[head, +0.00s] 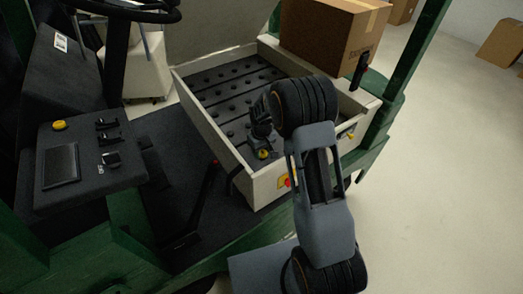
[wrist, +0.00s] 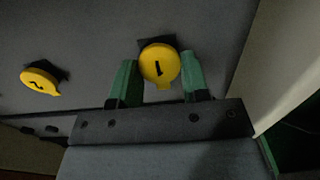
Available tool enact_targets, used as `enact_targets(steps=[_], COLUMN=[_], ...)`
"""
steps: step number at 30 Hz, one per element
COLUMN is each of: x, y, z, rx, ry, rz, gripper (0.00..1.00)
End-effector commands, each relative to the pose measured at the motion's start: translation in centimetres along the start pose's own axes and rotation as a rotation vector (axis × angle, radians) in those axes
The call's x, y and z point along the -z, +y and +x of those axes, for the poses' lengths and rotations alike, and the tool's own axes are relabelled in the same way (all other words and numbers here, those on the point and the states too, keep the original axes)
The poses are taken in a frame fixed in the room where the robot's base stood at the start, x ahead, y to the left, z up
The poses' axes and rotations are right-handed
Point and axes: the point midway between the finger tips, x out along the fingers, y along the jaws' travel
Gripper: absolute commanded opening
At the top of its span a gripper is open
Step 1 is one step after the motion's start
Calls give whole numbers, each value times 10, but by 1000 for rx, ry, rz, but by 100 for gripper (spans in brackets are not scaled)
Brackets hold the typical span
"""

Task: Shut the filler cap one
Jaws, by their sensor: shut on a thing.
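The filler cap one (wrist: 161,62) is a round yellow cap marked 1 with a short tab, seen in the wrist view. My gripper (wrist: 159,75) has its green fingers on either side of this cap and is shut on it. A second yellow cap (wrist: 39,80), marked 2, lies to the left, apart from the fingers. In the head view my gripper (head: 259,128) reaches down into the cart's pale box. One yellow cap (head: 263,154) shows just below it there; its number is too small to read.
The pale box (head: 215,146) has raised walls and a dark floor with rows of knobs. A cardboard box (head: 335,35) stands behind it. Green posts (head: 411,60) rise at the right. A dark control panel (head: 88,155) is at the left. Open floor (head: 455,180) lies to the right.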

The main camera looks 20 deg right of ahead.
Motion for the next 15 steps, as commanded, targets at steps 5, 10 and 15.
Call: enact_targets(steps=[5,10,15], x=[5,6,6], y=[-1,-1,0], z=[3,6,6], rx=[1,1,-1], ry=[-132,-231,-253], rz=[-2,-1,0], gripper=[18,18,18])
